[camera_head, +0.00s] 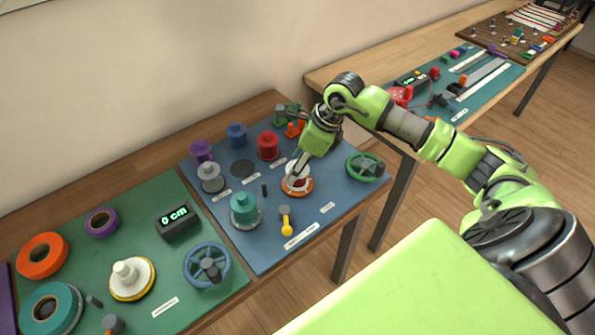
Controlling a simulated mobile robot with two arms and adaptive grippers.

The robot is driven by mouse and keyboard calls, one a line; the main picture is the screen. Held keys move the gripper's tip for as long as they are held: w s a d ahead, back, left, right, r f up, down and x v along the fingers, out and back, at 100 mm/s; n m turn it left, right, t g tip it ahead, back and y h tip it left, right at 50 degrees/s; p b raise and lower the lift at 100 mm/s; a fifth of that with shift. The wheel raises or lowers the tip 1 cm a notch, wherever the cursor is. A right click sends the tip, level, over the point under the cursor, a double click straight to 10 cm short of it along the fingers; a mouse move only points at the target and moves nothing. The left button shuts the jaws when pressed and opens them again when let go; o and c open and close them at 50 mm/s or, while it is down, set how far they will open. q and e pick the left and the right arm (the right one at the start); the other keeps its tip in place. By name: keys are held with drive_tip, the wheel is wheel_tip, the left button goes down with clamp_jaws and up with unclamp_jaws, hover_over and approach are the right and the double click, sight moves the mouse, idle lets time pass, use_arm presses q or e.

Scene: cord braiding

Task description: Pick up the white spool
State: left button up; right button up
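My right gripper (294,180) reaches down from the right onto a white piece (303,170) on an orange-rimmed round base (305,190) on the blue mat. The fingers cover part of the white piece, and I cannot tell whether they are closed on it. A pale grey-white spool (210,179) stands upright on a round base to the left on the same mat. Another white spool-like piece (125,271) stands on a yellow-rimmed white disc on the green mat. My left gripper is not in view.
Purple (201,150), blue (237,135), red (268,146) and teal (244,208) spools stand around the blue mat (262,250). A green handwheel (364,167) is at its right and a yellow-ended tool (286,222) at its front. An empty dark disc (244,168) lies mid-mat.

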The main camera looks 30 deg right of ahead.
drive_tip(key=p+x, duration=0.1)
drive_tip(key=x, duration=0.2)
drive_tip(key=shift+f, duration=0.55)
drive_tip(key=c, duration=0.9)
drive_tip(key=shift+c, duration=0.2)
drive_tip(key=shift+r, duration=0.1)
